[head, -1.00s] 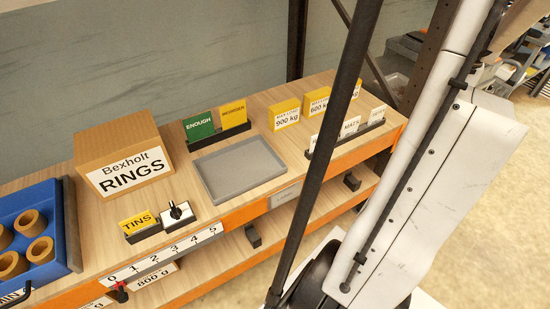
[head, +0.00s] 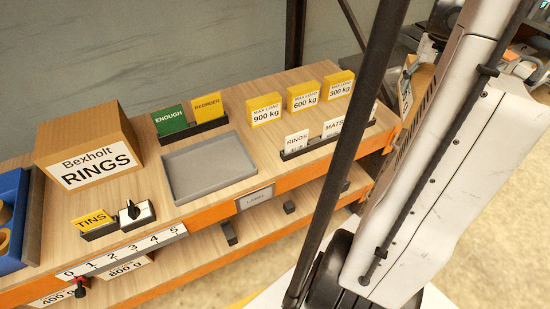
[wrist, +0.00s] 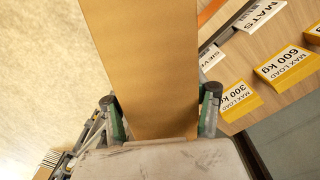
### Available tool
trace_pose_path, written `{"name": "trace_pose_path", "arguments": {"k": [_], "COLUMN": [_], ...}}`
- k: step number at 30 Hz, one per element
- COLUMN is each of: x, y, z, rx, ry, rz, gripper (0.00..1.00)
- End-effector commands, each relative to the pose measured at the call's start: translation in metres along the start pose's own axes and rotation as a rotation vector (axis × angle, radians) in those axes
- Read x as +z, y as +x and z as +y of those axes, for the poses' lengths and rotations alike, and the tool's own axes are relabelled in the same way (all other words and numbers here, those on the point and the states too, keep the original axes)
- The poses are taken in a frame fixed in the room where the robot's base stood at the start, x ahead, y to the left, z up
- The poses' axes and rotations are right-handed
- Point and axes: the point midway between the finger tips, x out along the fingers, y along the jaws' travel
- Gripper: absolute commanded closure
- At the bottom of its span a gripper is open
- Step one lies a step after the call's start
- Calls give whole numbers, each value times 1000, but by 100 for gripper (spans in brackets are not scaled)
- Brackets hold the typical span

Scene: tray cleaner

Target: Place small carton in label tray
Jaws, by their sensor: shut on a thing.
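My gripper (wrist: 163,112) is shut on a brown carton (wrist: 152,60), with one finger on each side of it in the wrist view. The carton's far end runs out of the top of that view. In the head view a brown carton with a white label (head: 413,88) shows partly behind my arm, beyond the bench's right end; my gripper is hidden there. The grey, shallow label tray (head: 209,166) lies empty on the bench, above a small plate on the front edge (head: 255,198) whose print seems to read LABELS.
A larger RINGS carton (head: 88,148) stands left of the tray. Green and yellow cards (head: 190,117) stand behind it. Yellow load blocks (head: 305,97) and a card holder (head: 325,142) are to its right. A TINS card (head: 93,222) and switch box (head: 136,214) are front left.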

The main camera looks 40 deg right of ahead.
Motion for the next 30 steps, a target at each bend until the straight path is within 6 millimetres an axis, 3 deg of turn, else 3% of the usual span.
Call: {"name": "trace_pose_path", "arguments": {"k": [3, 14, 30], "x": [-7, -13, 17], "y": [2, 12, 26], "z": [-38, -148, -305], "rx": [3, 14, 30], "ry": [-123, -486, -1029], "rz": [-1, -4, -8], "gripper": [100, 100, 100]}}
